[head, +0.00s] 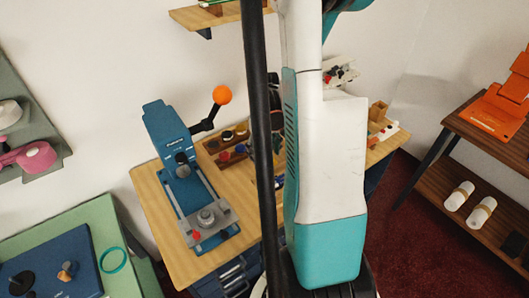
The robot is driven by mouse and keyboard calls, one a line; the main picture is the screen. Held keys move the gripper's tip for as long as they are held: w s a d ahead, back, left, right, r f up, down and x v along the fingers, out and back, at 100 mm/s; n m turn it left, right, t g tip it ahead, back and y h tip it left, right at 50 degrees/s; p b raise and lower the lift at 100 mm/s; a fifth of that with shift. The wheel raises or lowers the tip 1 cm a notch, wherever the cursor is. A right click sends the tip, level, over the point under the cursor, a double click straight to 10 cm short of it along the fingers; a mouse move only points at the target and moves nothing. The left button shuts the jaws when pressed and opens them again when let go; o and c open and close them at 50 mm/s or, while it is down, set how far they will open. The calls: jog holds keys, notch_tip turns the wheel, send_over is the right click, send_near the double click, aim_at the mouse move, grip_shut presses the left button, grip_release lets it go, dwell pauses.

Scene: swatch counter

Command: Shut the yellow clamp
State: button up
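I cannot make out a yellow clamp in the head view; my own arm and a dark upright cover the middle of the counter (160,222). Some dark parts show in the narrow gap between the upright and my white and teal arm link, above the counter. They may belong to my gripper, but its fingertips cannot be made out. Whether it is open or shut, or holds anything, is hidden.
A blue press (168,138) with an orange ball handle (222,95) stands on the counter's left part. A wooden tray (212,146) of small pots sits beside it. An orange device (497,113) is on a right-hand shelf unit. Red carpet (400,255) is clear between.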

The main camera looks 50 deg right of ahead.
aim_at(271, 159)
jog(key=c, duration=1.1)
jog(key=shift+s, duration=0.15)
jog(key=shift+s+a+t+h+b, duration=0.2)
jog(key=shift+s+t+b, duration=0.2)
jog(key=shift+t, duration=0.2)
jog(key=shift+s+a+t+h+b, duration=0.1)
jog(key=shift+s+t+h+b, duration=0.1)
jog(key=shift+s+t+b, duration=0.3)
jog(key=t+b, duration=0.1)
jog(key=s+t+b, duration=0.1)
jog(key=t+h+b, duration=0.1)
jog(key=shift+s+a+f+t, duration=0.25)
jog(key=shift+s+t, duration=0.05)
jog(key=t+b, duration=0.1)
jog(key=b, duration=0.1)
jog(key=s+f+t+h+b, duration=0.1)
jog(key=t+b, duration=0.1)
jog(key=b, duration=0.1)
jog(key=s+t+b, duration=0.1)
jog(key=b, duration=0.2)
jog(key=shift+s+a+f+t+h, duration=0.15)
jog(key=shift+s+a+t+h, duration=0.15)
jog(key=shift+a+t, duration=0.1)
jog(key=t+b, duration=0.1)
jog(key=b, duration=0.1)
jog(key=t+b, duration=0.1)
jog(key=shift+s+a+f+h+b, duration=0.2)
jog(key=shift+s+h+b, duration=0.1)
jog(key=shift+s+b, duration=0.1)
jog(key=shift+r, duration=0.1)
